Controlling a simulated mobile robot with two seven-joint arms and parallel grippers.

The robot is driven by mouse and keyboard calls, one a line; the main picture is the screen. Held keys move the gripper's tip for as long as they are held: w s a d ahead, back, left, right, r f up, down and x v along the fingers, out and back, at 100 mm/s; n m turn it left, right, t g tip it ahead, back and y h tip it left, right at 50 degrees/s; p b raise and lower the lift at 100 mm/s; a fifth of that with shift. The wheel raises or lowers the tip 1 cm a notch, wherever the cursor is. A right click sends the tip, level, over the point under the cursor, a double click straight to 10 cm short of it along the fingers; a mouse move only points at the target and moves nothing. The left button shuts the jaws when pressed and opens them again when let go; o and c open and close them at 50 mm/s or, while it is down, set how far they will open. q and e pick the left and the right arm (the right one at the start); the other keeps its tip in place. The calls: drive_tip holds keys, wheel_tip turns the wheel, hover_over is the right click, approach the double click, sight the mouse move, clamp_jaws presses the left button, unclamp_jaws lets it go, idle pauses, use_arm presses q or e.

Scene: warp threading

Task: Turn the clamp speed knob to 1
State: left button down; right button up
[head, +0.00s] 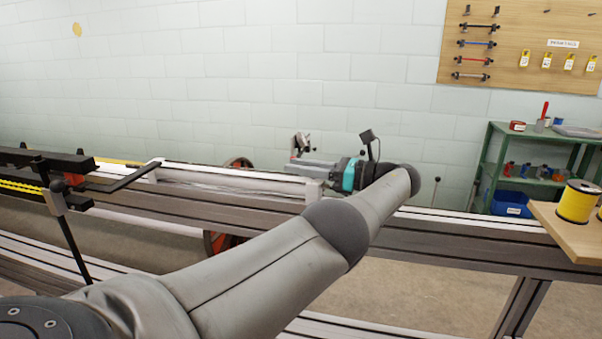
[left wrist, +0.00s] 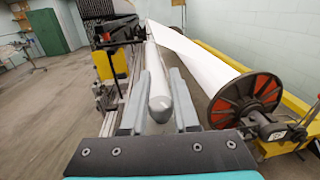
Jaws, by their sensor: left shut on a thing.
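My left gripper (head: 300,166) reaches out over the long machine rail in the head view, its teal wrist band behind the grey fingers. In the left wrist view the two fingers of my left gripper (left wrist: 161,78) lie on either side of a smooth grey round-ended bar (left wrist: 160,104), and they are shut on it. I cannot tell what this bar belongs to. I cannot pick out the clamp speed knob or any number marks in either view. My right gripper is not in view.
A reel with red and black flanges (left wrist: 246,101) stands right of the fingers, white sheet running from it. A yellow box (left wrist: 110,65) stands to the left. A green shelf (head: 540,160) and a yellow spool (head: 577,203) are at the right.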

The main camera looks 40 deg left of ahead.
use_arm(q)
drive_tip(key=shift+r, duration=0.1)
drive_tip(key=c, duration=0.7)
unclamp_jaws()
